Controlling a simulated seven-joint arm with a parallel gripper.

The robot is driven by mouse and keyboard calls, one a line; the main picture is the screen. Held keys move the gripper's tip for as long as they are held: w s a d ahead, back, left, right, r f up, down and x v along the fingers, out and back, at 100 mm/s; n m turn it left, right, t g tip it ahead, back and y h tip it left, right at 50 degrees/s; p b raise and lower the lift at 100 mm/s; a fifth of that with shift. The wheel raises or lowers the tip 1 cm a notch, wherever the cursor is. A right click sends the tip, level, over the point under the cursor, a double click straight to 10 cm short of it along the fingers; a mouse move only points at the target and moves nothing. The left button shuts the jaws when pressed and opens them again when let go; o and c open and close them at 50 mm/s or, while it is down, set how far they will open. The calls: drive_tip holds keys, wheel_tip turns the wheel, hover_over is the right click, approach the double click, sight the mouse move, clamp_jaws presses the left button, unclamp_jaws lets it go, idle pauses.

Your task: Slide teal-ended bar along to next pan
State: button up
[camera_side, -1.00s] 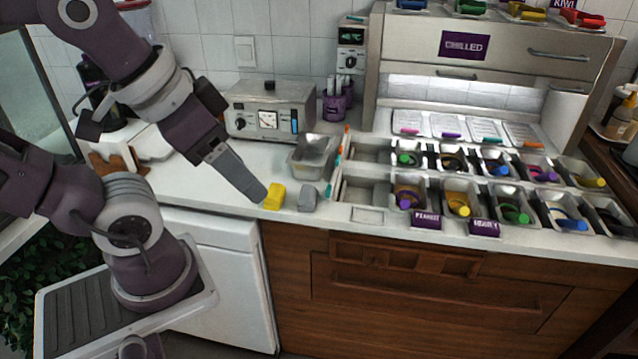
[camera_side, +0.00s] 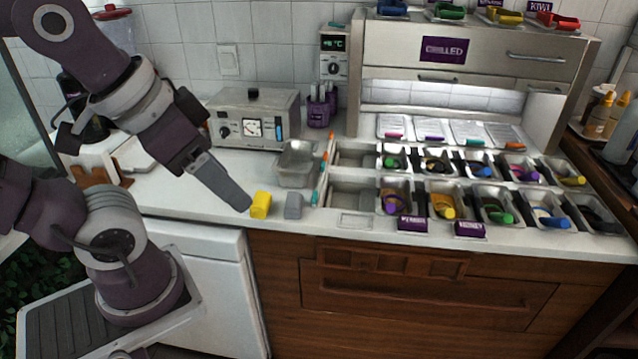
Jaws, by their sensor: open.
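Teal ends (camera_side: 315,198) of a narrow bar or bars show at the left edge of the topping rail, beside an orange end (camera_side: 331,146). They are small, so I cannot tell which teal end belongs to which bar. Two rows of metal pans stand to the right; the leftmost front pan (camera_side: 350,193) and leftmost back pan (camera_side: 357,157) look empty. My gripper (camera_side: 247,208) points down at the counter, left of the bar and close beside a yellow block (camera_side: 261,204). It is open, with nothing visibly held; the gap between its fingers is hard to see.
A grey block (camera_side: 294,206) sits right of the yellow one. A loose metal pan (camera_side: 297,163) stands behind them, near a metal box with a dial (camera_side: 254,118). Other pans hold coloured-handled scoops. The chilled cabinet (camera_side: 465,55) rises behind the rail.

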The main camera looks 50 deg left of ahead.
drive_tip(key=shift+c, duration=0.5)
drive_tip(key=w, duration=0.2)
drive_tip(key=w+r+n, duration=0.1)
drive_tip(key=shift+w+a+g, duration=0.25)
drive_tip(key=shift+a+g, duration=0.05)
drive_tip(key=shift+a, duration=0.05)
drive_tip(key=c, duration=0.7)
drive_tip(key=shift+n+g, duration=0.4)
drive_tip(key=shift+n, duration=0.2)
drive_tip(key=w, duration=0.1)
drive_tip(key=w+a, duration=0.1)
drive_tip(key=w, duration=0.2)
drive_tip(key=shift+w+a, duration=0.25)
drive_tip(key=shift+w, duration=0.15)
drive_tip(key=shift+c, duration=0.3)
drive_tip(key=n+g, duration=0.4)
drive_tip(key=n, duration=0.3)
hover_over(315, 194)
wheel_tip(315, 194, down, 20)
drive_tip(key=shift+f, duration=0.15)
wheel_tip(315, 194, down, 6)
drive_tip(key=shift+r, duration=0.1)
drive_tip(key=shift+f, duration=0.5)
clamp_jaws()
